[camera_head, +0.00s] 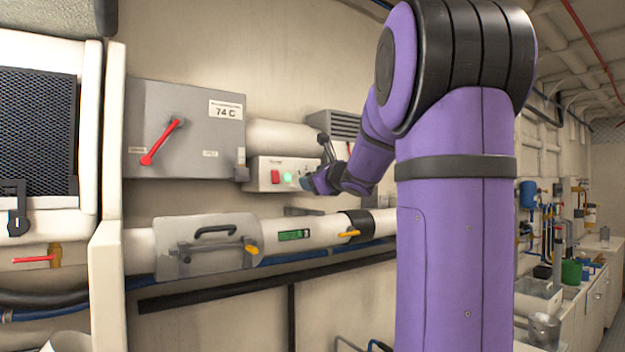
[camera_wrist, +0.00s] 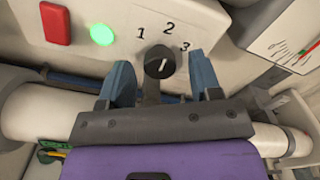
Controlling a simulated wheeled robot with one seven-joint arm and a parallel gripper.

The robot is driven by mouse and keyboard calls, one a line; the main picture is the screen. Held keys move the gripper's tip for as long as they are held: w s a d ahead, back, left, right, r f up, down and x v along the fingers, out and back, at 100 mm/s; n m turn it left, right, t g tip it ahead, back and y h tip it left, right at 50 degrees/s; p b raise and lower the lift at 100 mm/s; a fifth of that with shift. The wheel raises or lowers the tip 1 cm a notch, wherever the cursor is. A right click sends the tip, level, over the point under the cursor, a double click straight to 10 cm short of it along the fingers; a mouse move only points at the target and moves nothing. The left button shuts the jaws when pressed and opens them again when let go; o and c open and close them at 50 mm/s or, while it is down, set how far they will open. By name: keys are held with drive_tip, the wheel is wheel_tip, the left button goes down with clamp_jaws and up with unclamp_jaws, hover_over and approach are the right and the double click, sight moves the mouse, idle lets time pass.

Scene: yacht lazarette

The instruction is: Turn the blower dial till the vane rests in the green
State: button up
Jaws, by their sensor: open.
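The blower dial (camera_wrist: 159,63) is a round black knob with a white mark, on a pale box numbered 1, 2, 3. The mark tilts up and right, roughly between 2 and 3. My gripper (camera_wrist: 162,80) is open, with one blue finger on each side of the dial and a gap at each side. In the head view my gripper (camera_head: 318,181) is at the box's right end and hides the dial. A scale card (camera_wrist: 290,42) has red and green marks.
The control box (camera_head: 262,178) has a red switch (camera_head: 275,177) and a lit green lamp (camera_head: 288,177). The white pipe (camera_head: 325,228) with a clamped hatch (camera_head: 208,245) runs below. A grey box with a red lever (camera_head: 160,142) is at left.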

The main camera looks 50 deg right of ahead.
drive_tip(key=v, duration=0.9)
drive_tip(key=shift+s, duration=0.4)
drive_tip(key=s+a+f+n+g+y, duration=0.1)
drive_tip(key=a+f+n+g+y, duration=0.3)
drive_tip(key=a+n, duration=0.7)
drive_tip(key=s+a+f+n+g+y, duration=0.1)
drive_tip(key=a+f+n+g+y, duration=0.35)
drive_tip(key=a, duration=1.05)
drive_tip(key=s+a+f+n+g+h, duration=0.2)
drive_tip(key=s+a+f+n, duration=0.1)
drive_tip(key=s+f+n, duration=0.3)
drive_tip(key=s+a+f+n+g+h, duration=0.1)
drive_tip(key=s+a+f+n+h, duration=0.1)
drive_tip(key=s+f+n, duration=0.5)
drive_tip(key=a+n, duration=0.1)
drive_tip(key=n, duration=0.3)
drive_tip(key=shift+s+a+f+g, duration=0.15)
drive_tip(key=shift+s+a+g, duration=0.1)
drive_tip(key=shift+a+g, duration=0.1)
idle(1.0)
